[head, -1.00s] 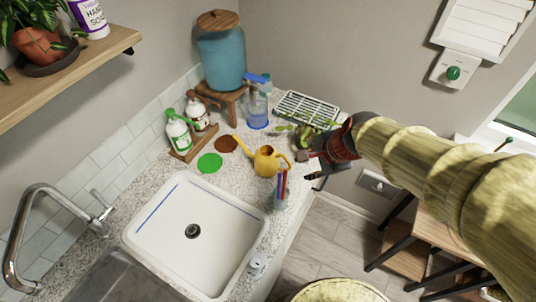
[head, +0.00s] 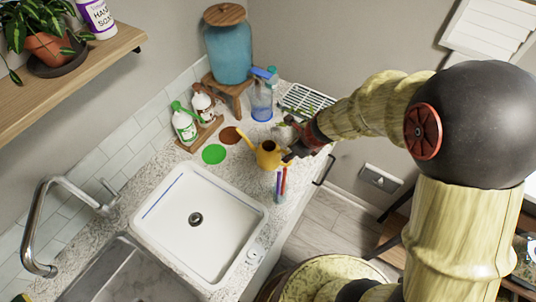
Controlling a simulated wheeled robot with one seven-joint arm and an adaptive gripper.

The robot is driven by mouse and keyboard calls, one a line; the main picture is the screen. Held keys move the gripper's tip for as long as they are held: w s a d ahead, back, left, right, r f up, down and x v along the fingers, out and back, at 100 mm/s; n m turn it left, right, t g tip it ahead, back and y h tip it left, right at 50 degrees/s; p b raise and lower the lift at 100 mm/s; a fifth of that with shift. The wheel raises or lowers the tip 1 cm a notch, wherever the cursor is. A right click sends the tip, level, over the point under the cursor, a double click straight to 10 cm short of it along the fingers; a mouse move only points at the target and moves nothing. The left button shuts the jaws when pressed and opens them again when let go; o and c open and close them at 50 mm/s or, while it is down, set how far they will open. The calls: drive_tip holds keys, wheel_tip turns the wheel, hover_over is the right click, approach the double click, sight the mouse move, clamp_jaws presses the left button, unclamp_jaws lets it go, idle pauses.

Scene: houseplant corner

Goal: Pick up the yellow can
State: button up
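The yellow can (head: 267,154) is a small watering can with a long spout pointing up and left. It stands upright on the speckled counter behind the sink's right corner. My gripper (head: 291,154) is at the can's right side, by its handle. The dark fingers overlap the handle in the head view, so I cannot tell whether they touch it or whether they are open or shut. Part of the handle is hidden by the fingers.
A clear holder with coloured sticks (head: 281,184) stands just in front of the can. A spray bottle (head: 262,103) and a rack (head: 304,101) are behind it. Green (head: 214,154) and brown (head: 231,136) discs lie to the left. The white sink (head: 196,219) is in front.

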drive_tip(key=b+x, duration=0.1)
drive_tip(key=x, duration=0.2)
drive_tip(key=shift+w+a+f, duration=0.1)
drive_tip(key=shift+a+f, duration=0.1)
drive_tip(key=shift+f, duration=0.05)
drive_tip(key=c, duration=0.3)
clamp_jaws()
drive_tip(key=shift+r, duration=0.1)
idle(0.6)
